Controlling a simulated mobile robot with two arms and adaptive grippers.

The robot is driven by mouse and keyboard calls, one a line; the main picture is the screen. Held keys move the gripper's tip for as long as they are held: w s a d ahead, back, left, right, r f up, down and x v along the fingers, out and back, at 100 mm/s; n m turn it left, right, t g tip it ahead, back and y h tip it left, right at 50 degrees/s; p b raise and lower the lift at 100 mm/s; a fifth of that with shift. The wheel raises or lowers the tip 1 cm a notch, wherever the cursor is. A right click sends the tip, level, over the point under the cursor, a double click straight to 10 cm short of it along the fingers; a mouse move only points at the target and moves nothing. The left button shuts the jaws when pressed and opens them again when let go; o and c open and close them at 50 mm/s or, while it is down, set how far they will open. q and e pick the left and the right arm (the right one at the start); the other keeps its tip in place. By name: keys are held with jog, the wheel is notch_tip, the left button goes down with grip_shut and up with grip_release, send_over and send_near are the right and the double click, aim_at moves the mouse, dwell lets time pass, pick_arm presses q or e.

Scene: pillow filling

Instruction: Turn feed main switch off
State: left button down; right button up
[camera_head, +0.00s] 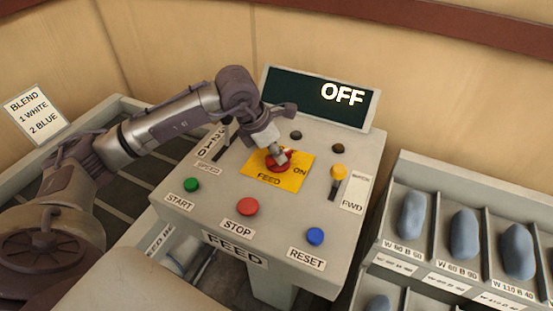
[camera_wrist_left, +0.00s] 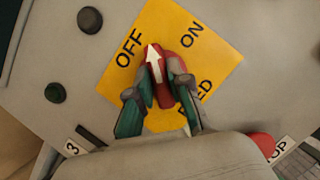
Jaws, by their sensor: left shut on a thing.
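The feed main switch is a red rotary knob (camera_head: 276,167) on a yellow plate (camera_head: 262,180) marked FEED, OFF and ON. My left gripper (camera_head: 280,155) reaches down onto the knob from above. In the left wrist view its two fingers (camera_wrist_left: 160,98) are closed on either side of the red knob (camera_wrist_left: 164,62). The knob's white arrow (camera_wrist_left: 153,62) points between the OFF and ON marks, leaning towards OFF. The display (camera_head: 322,98) behind the panel reads OFF. My right gripper is not in view.
The grey panel (camera_head: 213,214) also carries a green START button (camera_head: 191,185), a red STOP button (camera_head: 247,207), a blue RESET button (camera_head: 316,236) and a yellow-topped lever (camera_head: 339,172). A rack (camera_head: 448,182) with blue-grey pieces stands at the right. A BLEND sign (camera_head: 36,115) is at the left.

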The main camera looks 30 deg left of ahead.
pick_arm(q)
jog(key=n+b, duration=0.1)
jog(key=n, duration=0.1)
jog(key=n+y+b, duration=0.1)
jog(key=n+b, duration=0.1)
jog(key=shift+d+f+t+y, duration=0.1)
jog(key=shift+t+y, duration=0.2)
jog(key=shift+n+y+b, duration=0.5)
jog(key=shift+n+b, duration=0.6)
jog(key=shift+n, duration=0.8)
jog(key=c, duration=1.1)
grip_release()
jog(key=v, duration=1.2)
jog(key=shift+s+d, duration=0.1)
jog(key=shift+d, duration=0.05)
